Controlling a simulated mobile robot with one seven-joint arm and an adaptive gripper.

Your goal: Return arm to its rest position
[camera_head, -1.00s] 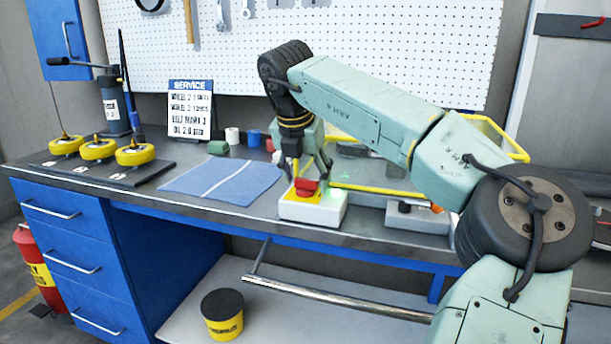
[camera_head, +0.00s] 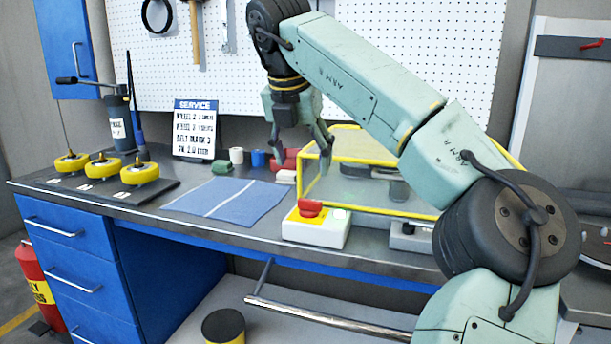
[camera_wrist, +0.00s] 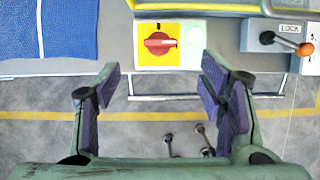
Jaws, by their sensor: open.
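My gripper (camera_head: 301,160) hangs open and empty above the workbench, its fingers pointing down, higher than the red-knobbed switch box. In the wrist view, the two purple-padded fingers (camera_wrist: 158,90) are spread wide with nothing between them. The switch box (camera_head: 318,231), white and yellow with a red knob (camera_head: 310,207), stands at the bench's front edge, apart from the fingers. It also shows in the wrist view (camera_wrist: 191,54), just beyond the fingertips. My arm reaches in from the right, bent over the bench.
A yellow-framed clear guard (camera_head: 370,207) stands right of the gripper. A lever box marked LOCK (camera_wrist: 268,38) is beside the switch box. A blue cloth (camera_head: 240,205), three yellow wheels (camera_head: 103,168) and a service sign (camera_head: 193,130) are left. A pegboard (camera_head: 420,60) is behind.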

